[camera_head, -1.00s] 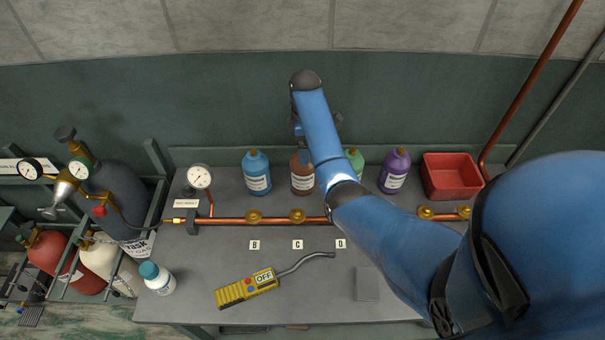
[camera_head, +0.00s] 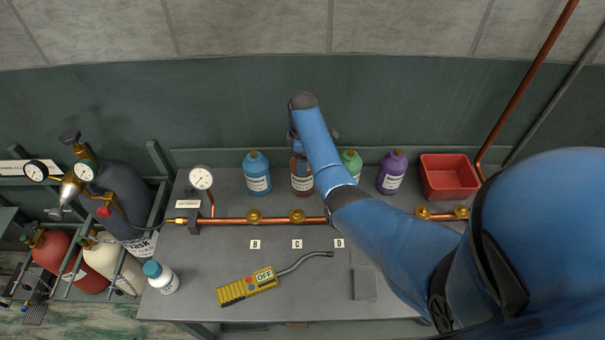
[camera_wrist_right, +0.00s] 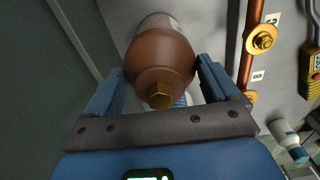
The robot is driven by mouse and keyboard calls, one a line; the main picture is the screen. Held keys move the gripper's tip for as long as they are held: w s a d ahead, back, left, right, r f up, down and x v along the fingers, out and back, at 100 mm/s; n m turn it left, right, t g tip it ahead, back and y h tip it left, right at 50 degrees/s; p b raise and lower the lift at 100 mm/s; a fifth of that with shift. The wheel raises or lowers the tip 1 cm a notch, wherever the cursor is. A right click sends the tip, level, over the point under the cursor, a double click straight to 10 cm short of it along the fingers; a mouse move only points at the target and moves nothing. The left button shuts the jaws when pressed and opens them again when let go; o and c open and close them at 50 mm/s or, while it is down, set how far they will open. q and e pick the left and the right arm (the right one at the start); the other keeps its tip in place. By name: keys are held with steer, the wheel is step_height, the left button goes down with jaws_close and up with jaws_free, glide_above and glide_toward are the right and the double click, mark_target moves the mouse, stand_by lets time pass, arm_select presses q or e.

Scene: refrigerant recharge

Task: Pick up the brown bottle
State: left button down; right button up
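The brown bottle (camera_head: 301,178) stands upright on the bench behind the copper pipe, with a pale label on its front. My right gripper (camera_head: 306,145) is above it, pointing down, and my forearm partly hides it. In the right wrist view the bottle (camera_wrist_right: 160,62) with its brass cap is between the two blue fingers of my right gripper (camera_wrist_right: 160,75). The fingers are spread wide at its sides; firm contact cannot be made out. My left gripper is not in view.
A blue bottle (camera_head: 257,174) stands left of the brown one. A green bottle (camera_head: 352,162), partly behind my arm, and a purple bottle (camera_head: 392,172) stand right. A red bin (camera_head: 449,178) is farther right. The copper pipe (camera_head: 275,220) with valves runs in front.

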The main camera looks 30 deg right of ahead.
steer(key=c, duration=0.9)
steer(key=shift+w+r, duration=0.15)
steer(key=shift+c, duration=0.9)
